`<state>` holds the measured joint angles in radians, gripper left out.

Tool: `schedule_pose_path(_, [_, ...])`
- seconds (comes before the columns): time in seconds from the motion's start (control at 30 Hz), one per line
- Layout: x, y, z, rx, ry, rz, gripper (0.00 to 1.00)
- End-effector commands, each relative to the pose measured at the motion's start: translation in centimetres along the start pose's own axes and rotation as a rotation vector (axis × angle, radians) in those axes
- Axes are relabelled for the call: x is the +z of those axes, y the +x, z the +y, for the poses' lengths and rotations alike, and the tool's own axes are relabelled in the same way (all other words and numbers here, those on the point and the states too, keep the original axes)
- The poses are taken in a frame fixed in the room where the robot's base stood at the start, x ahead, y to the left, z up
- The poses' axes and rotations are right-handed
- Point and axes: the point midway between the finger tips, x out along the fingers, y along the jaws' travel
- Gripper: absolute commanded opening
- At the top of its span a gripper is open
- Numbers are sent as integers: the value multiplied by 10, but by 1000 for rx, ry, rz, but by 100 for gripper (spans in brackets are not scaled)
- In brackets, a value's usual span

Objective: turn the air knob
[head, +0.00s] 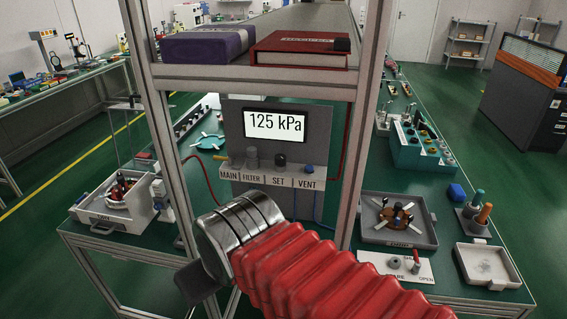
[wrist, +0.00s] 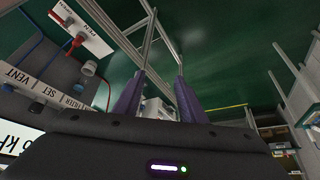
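A grey air panel (head: 236,125) shows 125 kPa on its display (head: 274,124). Below are the labels MAIN, FILTER, SET and VENT. No control is labelled "air". A dark knob (head: 280,160) sits above SET and a blue knob (head: 309,169) above VENT. In the wrist view the panel's label strip (wrist: 45,92) is upside down at the left. My gripper (wrist: 162,75) has two purple fingers standing apart with nothing held between them. The panel is left of the fingers, not between them. In the head view my arm covers the area below the panel, and the fingers cannot be seen.
Metal frame posts (head: 362,130) flank the panel. A shelf above holds a purple box (head: 207,46) and a red book (head: 300,50). A plate with a red lever (head: 415,262), a grey tray (head: 376,233) and a white tray (head: 487,266) stand at the right. Hoses hang beside the panel.

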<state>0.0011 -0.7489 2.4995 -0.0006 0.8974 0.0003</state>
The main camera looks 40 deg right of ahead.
Motion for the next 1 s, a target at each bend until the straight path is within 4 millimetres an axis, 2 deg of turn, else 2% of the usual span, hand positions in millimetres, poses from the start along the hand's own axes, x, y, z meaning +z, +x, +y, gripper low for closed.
schedule_pose_path(0.1, [-7, 4, 6, 13, 12, 16, 46])
schedule_pose_path(0.27, [-32, 21, 26, 62, 52, 79, 46])
schedule_pose_path(0.6, [-105, 65, 113, 209, 134, 310, 46])
schedule_pose_path(0.8, [-134, 85, 166, 272, 159, 445, 46])
schedule_pose_path(1.0, [-152, 99, 218, 329, 176, 581, 46])
